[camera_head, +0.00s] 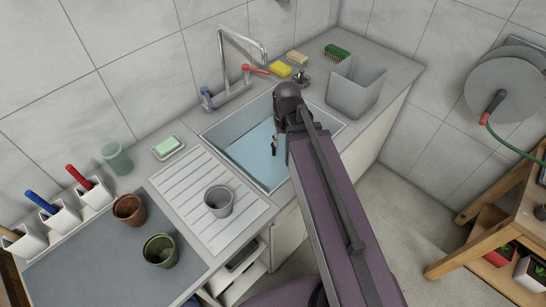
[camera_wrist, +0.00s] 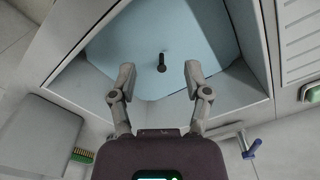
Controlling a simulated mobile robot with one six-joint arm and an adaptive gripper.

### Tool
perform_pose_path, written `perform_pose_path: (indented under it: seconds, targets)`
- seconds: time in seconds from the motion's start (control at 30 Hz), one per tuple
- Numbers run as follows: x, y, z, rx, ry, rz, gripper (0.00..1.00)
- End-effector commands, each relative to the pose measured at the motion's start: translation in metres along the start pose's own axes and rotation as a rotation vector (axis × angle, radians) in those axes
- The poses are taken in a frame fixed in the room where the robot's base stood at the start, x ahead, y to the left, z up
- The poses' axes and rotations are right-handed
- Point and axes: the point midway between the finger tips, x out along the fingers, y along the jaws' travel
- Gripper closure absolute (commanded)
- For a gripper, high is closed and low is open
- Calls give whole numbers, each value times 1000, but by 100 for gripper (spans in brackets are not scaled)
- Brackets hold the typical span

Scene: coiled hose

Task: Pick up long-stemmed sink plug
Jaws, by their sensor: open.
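The long-stemmed sink plug shows in the wrist view as a short dark stem (camera_wrist: 161,63) standing up against the light blue surface inside the sink (camera_head: 215,129). Its lower part is not clear. My gripper (camera_wrist: 159,72) is open and empty, its two fingertips apart on either side of the stem in the picture. Neither finger appears to touch it, and I cannot tell the gap in depth. In the head view my arm hides most of the gripper and that part of the sink. A small dark piece shows beside the arm there, and I cannot tell what it is.
A grey bin (camera_head: 356,88) stands right of the sink. The tap (camera_head: 226,60) is behind it, with sponges (camera_head: 281,69) and a brush (camera_head: 338,51) nearby. The ribbed drainboard (camera_head: 180,190) at left holds a grey cup (camera_head: 218,203). The sink walls surround my gripper's area.

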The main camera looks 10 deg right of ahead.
Motion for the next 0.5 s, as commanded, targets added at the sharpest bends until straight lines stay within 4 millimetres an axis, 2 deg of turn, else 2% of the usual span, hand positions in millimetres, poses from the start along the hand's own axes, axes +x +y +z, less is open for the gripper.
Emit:
perform_pose_path:
  seconds: [0.03,0.5]
  targets:
    - [16,0,-16,-1,0,0,37]
    - [98,7,-136,-5,0,-1,37]
